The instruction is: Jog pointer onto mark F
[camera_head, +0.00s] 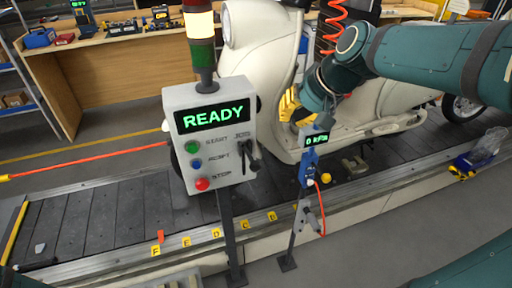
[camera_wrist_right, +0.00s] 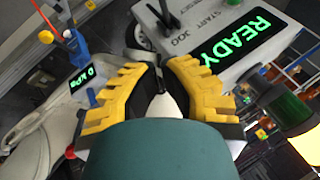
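The control box (camera_head: 210,150) has a green READY display, START, RESET and STOP buttons, and a black JOG lever (camera_head: 250,155) on its right side. The box (camera_wrist_right: 215,30) and lever (camera_wrist_right: 170,14) also show in the right wrist view. A small orange tab (camera_head: 160,237), seemingly the pointer, stands at the belt's front edge, just behind the yellow mark F (camera_head: 158,252). My right gripper (camera_head: 287,104) is right of the box, apart from the lever. In the wrist view its yellow fingers (camera_wrist_right: 159,68) lean together with a narrow gap and no visible object between. My left gripper is out of view.
A signal tower (camera_head: 203,60) rises above the box. A cream scooter body (camera_head: 260,50) stands on the slat conveyor (camera_head: 110,210) behind it. More lettered marks run along the rail.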

